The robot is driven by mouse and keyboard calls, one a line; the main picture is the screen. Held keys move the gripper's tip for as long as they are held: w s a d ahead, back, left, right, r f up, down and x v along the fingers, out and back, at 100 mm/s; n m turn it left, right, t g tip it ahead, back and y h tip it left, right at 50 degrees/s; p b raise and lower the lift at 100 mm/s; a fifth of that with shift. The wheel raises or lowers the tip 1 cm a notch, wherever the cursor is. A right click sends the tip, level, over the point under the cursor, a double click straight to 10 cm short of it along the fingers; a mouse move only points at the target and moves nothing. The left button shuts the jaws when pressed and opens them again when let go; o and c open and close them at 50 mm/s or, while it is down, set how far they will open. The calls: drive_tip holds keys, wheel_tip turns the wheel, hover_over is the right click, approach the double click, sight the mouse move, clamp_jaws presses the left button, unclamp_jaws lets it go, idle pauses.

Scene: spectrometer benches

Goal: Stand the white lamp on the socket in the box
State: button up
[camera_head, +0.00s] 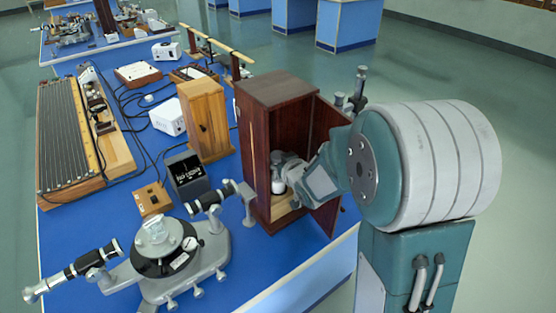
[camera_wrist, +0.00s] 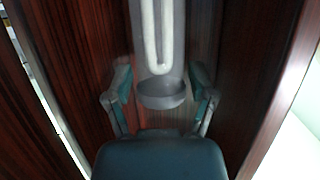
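The wooden box (camera_head: 272,92) stands upright at the right edge of the blue bench, its door (camera_head: 327,135) swung open to the right. My arm reaches in through the open front, and my gripper (camera_head: 283,165) is inside, low in the box. In the wrist view my gripper (camera_wrist: 161,80) has its two fingers apart, one on each side of the lamp. The lamp shows a white U-shaped tube (camera_wrist: 150,35) and a grey cup-like base (camera_wrist: 162,96). Narrow gaps seem to show between fingers and lamp. A small white part (camera_head: 279,186) shows below my gripper. The socket cannot be made out.
The dark box walls (camera_wrist: 235,60) are close on both sides. A spectrometer (camera_head: 170,255) stands in front to the left, with a dark meter box (camera_head: 187,174) behind it. A lighter wooden box (camera_head: 205,118) stands just left of the box. Open floor lies to the right.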

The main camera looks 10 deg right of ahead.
drive_tip(key=s+d+r+m+g+h, duration=0.1)
drive_tip(key=s+d+r+h, duration=0.1)
drive_tip(key=s+r, duration=0.35)
drive_tip(key=s+d+r+m+g+h, duration=0.1)
drive_tip(key=s+d+r, duration=0.15)
drive_tip(key=s, duration=0.65)
drive_tip(key=s+a+r+g, duration=0.1)
drive_tip(key=s+a+g, duration=0.1)
drive_tip(key=s, duration=0.6)
drive_tip(key=s+a+g, duration=0.2)
drive_tip(key=s+g, duration=0.2)
drive_tip(key=s, duration=0.4)
drive_tip(key=shift+s+a+r, duration=0.25)
drive_tip(key=shift+s+r, duration=0.1)
drive_tip(key=shift+c, duration=1.1)
